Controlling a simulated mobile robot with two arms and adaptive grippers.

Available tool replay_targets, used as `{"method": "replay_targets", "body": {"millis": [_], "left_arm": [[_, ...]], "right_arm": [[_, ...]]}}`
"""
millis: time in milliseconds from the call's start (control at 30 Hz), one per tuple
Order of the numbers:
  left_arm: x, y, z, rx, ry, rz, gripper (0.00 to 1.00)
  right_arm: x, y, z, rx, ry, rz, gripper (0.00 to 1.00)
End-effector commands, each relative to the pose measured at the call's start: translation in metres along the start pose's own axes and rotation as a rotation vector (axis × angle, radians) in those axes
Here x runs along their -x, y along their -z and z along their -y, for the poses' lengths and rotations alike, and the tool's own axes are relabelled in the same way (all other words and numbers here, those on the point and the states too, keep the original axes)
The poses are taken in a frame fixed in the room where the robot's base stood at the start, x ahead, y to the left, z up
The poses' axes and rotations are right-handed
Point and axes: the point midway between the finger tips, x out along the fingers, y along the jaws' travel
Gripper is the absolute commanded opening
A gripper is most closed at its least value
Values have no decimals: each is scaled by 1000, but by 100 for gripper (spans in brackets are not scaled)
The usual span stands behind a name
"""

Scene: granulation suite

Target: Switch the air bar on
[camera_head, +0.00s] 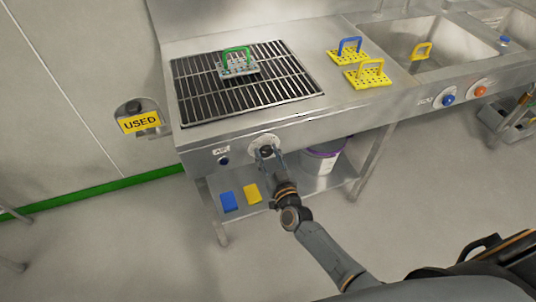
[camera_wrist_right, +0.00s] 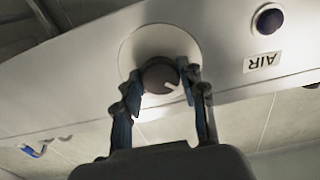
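The air control is a round dark knob (camera_wrist_right: 160,75) with a white pointer mark, on a pale round plate (camera_wrist_right: 138,45) in the front panel of the sink bench. An upside-down AIR label (camera_wrist_right: 262,62) and a dark blue round button (camera_wrist_right: 268,19) sit to its right in the wrist view. My right gripper (camera_head: 267,152) is at the knob in the head view. In the wrist view its two fingers (camera_wrist_right: 163,77) straddle the knob closely and appear to hold it from both sides. My left gripper is not in view.
A black grate (camera_head: 285,92) with a green-handled plate (camera_head: 238,69) lies above the panel. Yellow plates stand right of it. A purple-rimmed bucket (camera_head: 322,160), a blue block (camera_head: 228,202) and a yellow block (camera_head: 252,193) are on the lower shelf. A USED sign (camera_head: 140,122) hangs left.

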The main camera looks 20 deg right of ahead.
Motion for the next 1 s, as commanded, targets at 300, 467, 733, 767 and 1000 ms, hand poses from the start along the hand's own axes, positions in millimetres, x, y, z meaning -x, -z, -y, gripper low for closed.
{"method": "replay_targets", "body": {"millis": [300, 467, 733, 767, 1000], "left_arm": [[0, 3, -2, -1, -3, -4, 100], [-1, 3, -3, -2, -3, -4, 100], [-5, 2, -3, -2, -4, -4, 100], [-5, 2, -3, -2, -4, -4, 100], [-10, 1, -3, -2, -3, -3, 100]], "right_arm": [[0, 0, 0, -14, 0, 0, 9], [0, 0, 0, -68, 0, -1, 9], [0, 0, 0, -262, 0, -2, 9], [0, 0, 0, -290, 0, -2, 9], [0, 0, 0, -519, 0, -3, 9]]}}
